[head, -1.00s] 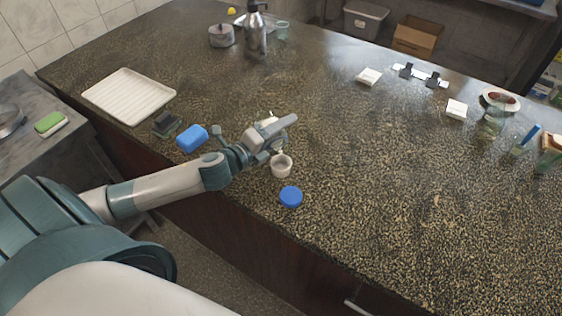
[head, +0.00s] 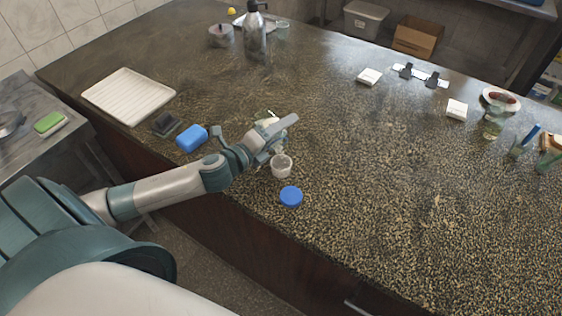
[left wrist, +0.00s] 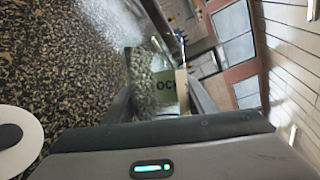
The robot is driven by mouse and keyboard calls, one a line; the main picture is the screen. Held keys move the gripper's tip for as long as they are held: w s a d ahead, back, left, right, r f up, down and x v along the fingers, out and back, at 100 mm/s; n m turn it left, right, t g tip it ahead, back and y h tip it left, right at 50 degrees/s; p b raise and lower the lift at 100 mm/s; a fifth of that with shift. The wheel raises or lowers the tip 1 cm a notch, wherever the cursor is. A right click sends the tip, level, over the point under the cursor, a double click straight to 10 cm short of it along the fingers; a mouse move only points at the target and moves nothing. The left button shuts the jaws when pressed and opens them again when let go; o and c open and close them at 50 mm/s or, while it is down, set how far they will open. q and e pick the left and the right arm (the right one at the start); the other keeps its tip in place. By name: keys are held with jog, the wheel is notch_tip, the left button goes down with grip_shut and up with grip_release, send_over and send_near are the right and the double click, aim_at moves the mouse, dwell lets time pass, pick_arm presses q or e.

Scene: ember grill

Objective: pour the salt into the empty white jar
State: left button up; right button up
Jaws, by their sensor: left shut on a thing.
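My left gripper (head: 277,132) is shut on a clear salt jar, which the fingers mostly hide in the head view. The small white jar (head: 282,167) stands upright and open on the counter, just below and in front of the gripper. A white round rim at the lower left of the left wrist view (left wrist: 28,140) appears to be this jar. I cannot tell whether salt is flowing. My right gripper is out of view.
A blue lid (head: 291,197) lies in front of the white jar. A blue block (head: 192,138), a dark block (head: 166,124) and a white ribbed tray (head: 128,95) are to the left. A metal bottle (head: 255,35) stands at the back.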

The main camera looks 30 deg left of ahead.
pick_arm(q)
jog(key=shift+s+d+r+m+t, duration=0.15)
jog(key=shift+r+m+t, duration=0.15)
jog(key=shift+m, duration=0.2)
dwell(1.2)
jog(key=n, duration=0.1)
jog(key=f+n+g, duration=0.1)
jog(key=a+f+n+g, duration=0.1)
jog(key=n, duration=0.1)
jog(key=shift+w+f+h+p, duration=0.15)
jog(key=shift+w+h+p, duration=0.15)
jog(key=shift+w+p, duration=0.1)
jog(key=shift+r+n+p, duration=0.25)
jog(key=shift+n+p, duration=0.05)
jog(key=shift+p, duration=0.05)
